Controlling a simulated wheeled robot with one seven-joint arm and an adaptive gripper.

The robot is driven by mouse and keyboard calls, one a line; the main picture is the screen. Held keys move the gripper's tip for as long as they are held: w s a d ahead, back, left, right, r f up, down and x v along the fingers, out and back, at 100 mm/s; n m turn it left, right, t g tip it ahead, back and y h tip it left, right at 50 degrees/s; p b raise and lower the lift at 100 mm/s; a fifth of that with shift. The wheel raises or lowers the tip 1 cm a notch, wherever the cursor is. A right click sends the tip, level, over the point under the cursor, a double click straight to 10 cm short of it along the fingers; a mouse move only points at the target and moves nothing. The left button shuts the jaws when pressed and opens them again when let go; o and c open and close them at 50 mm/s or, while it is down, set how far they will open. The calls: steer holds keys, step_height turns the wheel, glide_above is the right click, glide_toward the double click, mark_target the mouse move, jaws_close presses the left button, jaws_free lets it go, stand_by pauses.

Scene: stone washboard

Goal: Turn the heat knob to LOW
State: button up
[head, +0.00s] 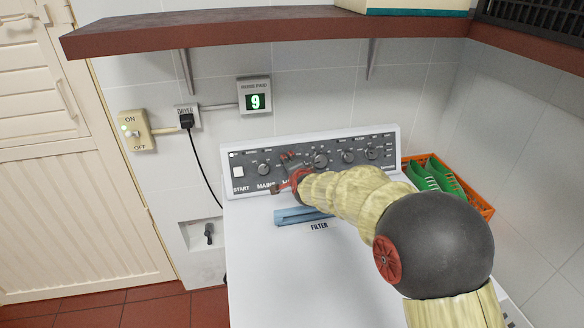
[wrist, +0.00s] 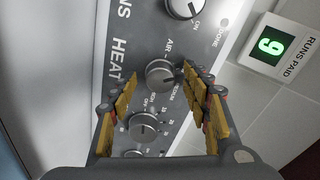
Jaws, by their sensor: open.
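The heat knob (wrist: 160,75) is a round grey dial on the dark control panel, beside the word HEAT in the wrist view. An AIR label and other small labels surround it; I cannot clearly read its setting. My gripper (wrist: 160,80) is open, with its yellow-padded fingers on either side of the heat knob in the picture. The right finger appears very close to the knob's edge; contact cannot be told. In the head view my gripper (head: 287,176) is at the panel and hides the heat knob.
The mains knob (wrist: 185,8) and a timer knob (wrist: 145,128) flank the heat knob. A blue filter handle (head: 294,216) lies on the white dryer top (head: 265,265). A shelf (head: 250,30) hangs above. An orange crate (head: 480,205) with green shoes stands right.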

steer(key=v, duration=1.2)
stand_by(0.3)
